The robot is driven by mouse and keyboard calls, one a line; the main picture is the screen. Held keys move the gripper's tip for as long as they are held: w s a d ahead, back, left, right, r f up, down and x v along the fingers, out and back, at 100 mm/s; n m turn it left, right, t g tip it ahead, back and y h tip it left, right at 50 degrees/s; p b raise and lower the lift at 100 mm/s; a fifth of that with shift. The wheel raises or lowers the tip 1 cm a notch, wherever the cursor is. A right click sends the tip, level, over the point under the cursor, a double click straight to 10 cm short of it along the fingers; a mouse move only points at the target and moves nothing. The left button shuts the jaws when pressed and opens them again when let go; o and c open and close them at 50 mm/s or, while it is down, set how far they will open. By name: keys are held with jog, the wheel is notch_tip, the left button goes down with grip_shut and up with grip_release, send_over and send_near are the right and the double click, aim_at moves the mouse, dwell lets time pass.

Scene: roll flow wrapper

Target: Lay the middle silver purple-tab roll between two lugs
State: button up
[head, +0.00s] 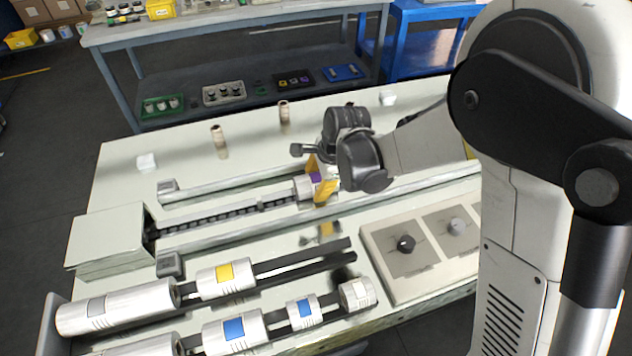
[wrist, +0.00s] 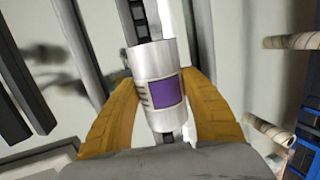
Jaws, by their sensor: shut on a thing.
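The silver roll with a purple tab (wrist: 156,86) is between the two yellow fingers of my gripper (wrist: 158,112) in the wrist view. The gripper is shut on it. In the head view the roll (head: 304,187) is over the dark lug chain (head: 215,217), near its right part, with my gripper (head: 320,182) around it. The chain runs between two pale rails, and shows beyond and below the roll in the wrist view (wrist: 141,22). I cannot tell whether the roll touches the chain or which lugs are on either side of it.
Silver rolls with yellow (head: 226,276) and blue (head: 234,330) tabs lie on dark rails at the front. A panel with knobs (head: 420,248) is at the right front. A pale box (head: 108,240) stands at the chain's left end. Brown cylinders (head: 218,137) stand behind the rails.

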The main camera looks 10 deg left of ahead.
jog(key=shift+f, duration=0.15)
jog(key=o, duration=1.5)
jog(key=shift+c, duration=0.2)
jog(key=v, duration=1.2)
jog(key=s+d+r+n+t+h, duration=0.1)
jog(key=s+d+r+n+t, duration=0.1)
jog(key=s+d+n, duration=0.4)
jog(key=s+d+r+n+t+h, duration=0.2)
jog(key=s+d+r+n, duration=0.2)
jog(key=s+d, duration=0.6)
jog(key=d+n, duration=0.2)
jog(key=d, duration=0.5)
jog(key=shift+d+r+n+t, duration=0.2)
jog(key=shift+n+t, duration=0.2)
